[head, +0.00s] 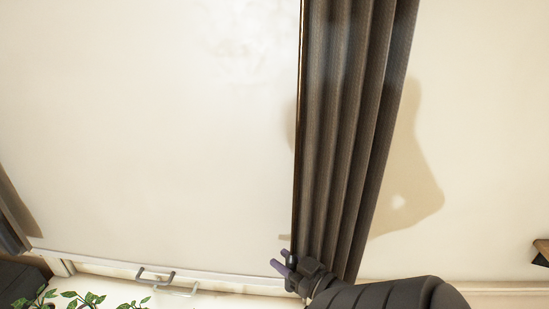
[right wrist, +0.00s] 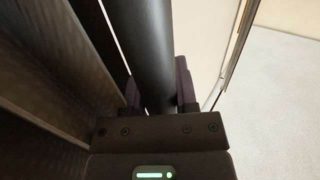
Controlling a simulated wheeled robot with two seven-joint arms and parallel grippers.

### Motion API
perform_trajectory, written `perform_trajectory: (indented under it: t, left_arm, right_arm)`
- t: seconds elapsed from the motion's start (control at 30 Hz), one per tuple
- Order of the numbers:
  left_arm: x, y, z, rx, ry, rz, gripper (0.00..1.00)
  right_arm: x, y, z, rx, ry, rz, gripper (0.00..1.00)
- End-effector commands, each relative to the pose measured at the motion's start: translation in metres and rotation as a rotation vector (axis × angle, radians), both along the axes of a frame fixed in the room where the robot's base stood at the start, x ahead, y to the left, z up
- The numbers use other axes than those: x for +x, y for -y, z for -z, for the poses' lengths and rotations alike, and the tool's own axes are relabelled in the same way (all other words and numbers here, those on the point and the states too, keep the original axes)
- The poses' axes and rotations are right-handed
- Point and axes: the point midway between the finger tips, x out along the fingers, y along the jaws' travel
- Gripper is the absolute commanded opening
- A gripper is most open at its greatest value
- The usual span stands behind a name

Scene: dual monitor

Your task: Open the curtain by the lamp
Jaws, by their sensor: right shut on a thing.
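A dark grey-brown pleated curtain (head: 345,120) hangs gathered right of centre in the head view. Its left edge runs nearly straight down. My right gripper (head: 283,262) is at the lower left edge of this curtain, its purple fingertips pointing left. More folds stand close on the left there. No lamp is in view. My left gripper is not in view.
A second dark curtain (head: 14,222) shows at the far left. A pale wide panel (head: 150,120) lies between the curtains, with a grey handle (head: 155,275) below. Green leaves (head: 85,300) are at the lower left. A shadow falls on the wall (head: 480,120) to the right.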

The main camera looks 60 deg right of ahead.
Motion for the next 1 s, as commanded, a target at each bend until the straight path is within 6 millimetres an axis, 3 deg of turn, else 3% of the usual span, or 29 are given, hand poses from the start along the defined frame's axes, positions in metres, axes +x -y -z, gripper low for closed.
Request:
perform_trajectory:
  t: [0.3, 0.33, 0.47, 0.77, 0.87, 1.0]
  left_arm:
    - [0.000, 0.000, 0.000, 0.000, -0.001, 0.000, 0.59]
    - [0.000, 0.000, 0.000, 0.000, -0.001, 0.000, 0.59]
    - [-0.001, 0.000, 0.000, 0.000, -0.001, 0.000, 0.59]
    - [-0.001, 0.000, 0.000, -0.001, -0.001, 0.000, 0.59]
    - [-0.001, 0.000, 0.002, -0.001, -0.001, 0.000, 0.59]
    - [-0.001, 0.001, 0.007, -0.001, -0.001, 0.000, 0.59]
  right_arm:
    - [-0.001, 0.000, 0.001, 0.002, -0.003, 0.001, 0.00]
    - [-0.001, 0.000, 0.001, 0.002, -0.003, 0.001, 0.42]
    - [0.000, 0.000, 0.001, 0.002, -0.003, 0.001, 0.70]
    - [-0.002, 0.000, 0.001, 0.001, -0.002, 0.001, 0.72]
    - [-0.013, -0.003, 0.002, 0.003, -0.004, 0.002, 0.72]
    - [-0.044, -0.010, 0.004, 0.002, -0.007, 0.002, 0.72]
